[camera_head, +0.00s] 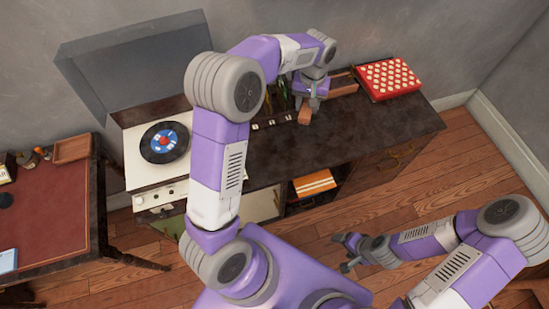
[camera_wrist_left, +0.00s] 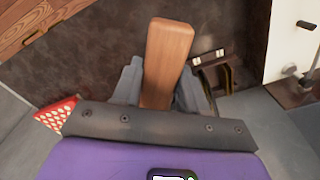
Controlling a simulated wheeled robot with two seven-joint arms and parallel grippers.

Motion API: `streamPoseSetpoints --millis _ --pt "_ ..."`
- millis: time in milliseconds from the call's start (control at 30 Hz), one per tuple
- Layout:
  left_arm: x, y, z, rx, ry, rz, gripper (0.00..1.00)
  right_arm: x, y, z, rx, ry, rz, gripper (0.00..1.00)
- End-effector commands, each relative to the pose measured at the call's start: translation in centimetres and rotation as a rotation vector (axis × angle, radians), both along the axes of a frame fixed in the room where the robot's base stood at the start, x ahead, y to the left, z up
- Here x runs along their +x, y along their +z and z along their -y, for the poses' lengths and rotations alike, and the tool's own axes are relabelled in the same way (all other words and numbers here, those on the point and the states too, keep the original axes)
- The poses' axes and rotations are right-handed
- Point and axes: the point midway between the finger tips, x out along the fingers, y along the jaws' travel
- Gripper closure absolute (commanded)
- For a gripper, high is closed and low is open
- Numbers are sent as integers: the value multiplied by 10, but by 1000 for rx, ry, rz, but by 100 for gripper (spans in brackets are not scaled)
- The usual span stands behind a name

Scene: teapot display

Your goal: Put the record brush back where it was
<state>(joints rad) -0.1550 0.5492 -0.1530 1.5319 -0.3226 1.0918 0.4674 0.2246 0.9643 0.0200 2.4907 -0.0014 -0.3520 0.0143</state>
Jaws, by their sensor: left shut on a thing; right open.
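The record brush, a light-brown wooden block, is in the jaws of my left gripper. In the left wrist view the brush (camera_wrist_left: 167,55) sticks out between the two grey fingers (camera_wrist_left: 160,88). In the head view the lower end of the brush (camera_head: 305,116) shows below my left gripper (camera_head: 311,98), over the dark cabinet top (camera_head: 375,124). I cannot tell whether it touches the surface. My right gripper (camera_head: 346,256) is open and empty, low over the wooden floor at the right.
A record player (camera_head: 158,152) with a raised lid and a black record stands at the cabinet's left end. A red box with pale dots (camera_head: 387,78) lies at the back right. A small dark rack (camera_wrist_left: 212,68) is near the brush. The front right of the top is clear.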

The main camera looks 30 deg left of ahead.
Motion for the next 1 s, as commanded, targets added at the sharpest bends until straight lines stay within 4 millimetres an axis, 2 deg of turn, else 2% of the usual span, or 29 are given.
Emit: streamPoseSetpoints --millis 33,100,200,300,467,700,1000 --pt "-14 -32 -11 2 86 -4 82 -1 -20 0 -1 -1 -1 28" --pt "-30 -59 -24 1 205 0 82 -1 -33 0 0 0 -2 28" --pt "-52 -91 -39 -6 360 4 82 -1 -47 0 -1 -1 -1 28" --pt "-70 -113 -49 -13 477 6 82 0 -56 0 -1 -1 -1 28" --pt "-84 -135 -55 -19 569 6 82 0 -64 0 0 -1 0 28" --pt "-85 -179 -56 -19 577 6 82 0 -78 0 0 0 0 28" --pt "-85 -206 -56 -19 575 6 82 0 -86 0 0 0 0 28"
